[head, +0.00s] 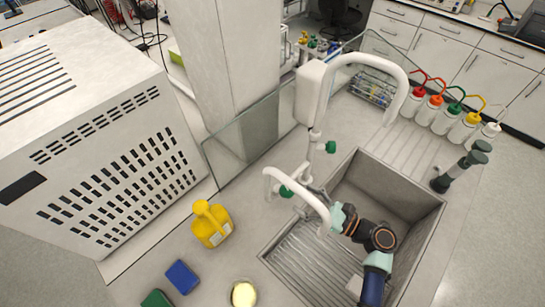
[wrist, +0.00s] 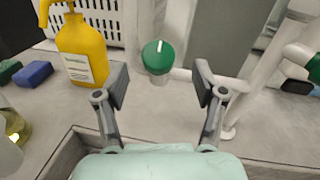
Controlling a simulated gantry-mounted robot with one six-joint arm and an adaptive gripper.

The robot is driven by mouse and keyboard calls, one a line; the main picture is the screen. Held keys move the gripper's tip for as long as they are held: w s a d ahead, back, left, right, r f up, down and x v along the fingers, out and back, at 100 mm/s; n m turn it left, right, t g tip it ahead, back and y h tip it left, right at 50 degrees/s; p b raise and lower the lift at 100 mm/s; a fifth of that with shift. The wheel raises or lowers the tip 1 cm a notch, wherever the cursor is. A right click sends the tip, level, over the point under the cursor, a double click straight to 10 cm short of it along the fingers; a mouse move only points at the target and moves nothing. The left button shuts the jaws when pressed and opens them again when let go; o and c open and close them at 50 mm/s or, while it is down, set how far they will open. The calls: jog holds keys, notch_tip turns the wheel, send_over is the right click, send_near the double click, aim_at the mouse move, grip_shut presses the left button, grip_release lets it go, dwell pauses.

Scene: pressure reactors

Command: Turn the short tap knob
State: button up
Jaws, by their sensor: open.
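The short white tap (head: 297,178) stands at the sink's back edge, with its green knob (head: 286,191) low on its side. In the wrist view the green knob (wrist: 158,57), with a white mark on top, shows between and just beyond my fingertips. My gripper (wrist: 161,82) is open and empty, with one finger on each side of the knob's line. I see no contact with the knob.
The tall white tap (head: 314,125) has other green knobs, one (head: 330,147) on its right; a green knob (wrist: 314,68) is also at the wrist view's right edge. A yellow bottle (head: 211,224) and a blue sponge (head: 182,277) are left of the sink (head: 360,165). A glass panel (head: 243,143) stands behind.

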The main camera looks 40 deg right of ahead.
aim_at(290, 191)
jog(key=x, duration=0.6)
jog(key=shift+w+a+f+b, duration=0.15)
jog(key=shift+w+f+b, duration=0.05)
jog(key=shift+w+b, duration=0.1)
jog(key=shift+s, duration=0.1)
jog(key=c, duration=1.2)
jog(key=shift+o, duration=0.2)
jog(key=shift+n+y+b, duration=0.3)
jog(key=shift+n, duration=0.1)
jog(key=n+g+y+b, duration=0.1)
jog(key=n+y, duration=0.1)
jog(key=n+g+y+b, duration=0.1)
jog(key=n+y, duration=0.1)
jog(key=n, duration=0.1)
jog(key=shift+f+g, duration=0.15)
jog(key=shift+g, duration=0.25)
jog(key=n+g+y+b, duration=0.1)
jog(key=n+g, duration=0.1)
jog(key=n+g+y+b, duration=0.1)
jog(key=n+g, duration=0.1)
jog(key=n, duration=0.1)
jog(key=shift+a+n+y+b, duration=0.1)
jog(key=shift+n+y+b, duration=0.2)
jog(key=shift+g, duration=0.4)
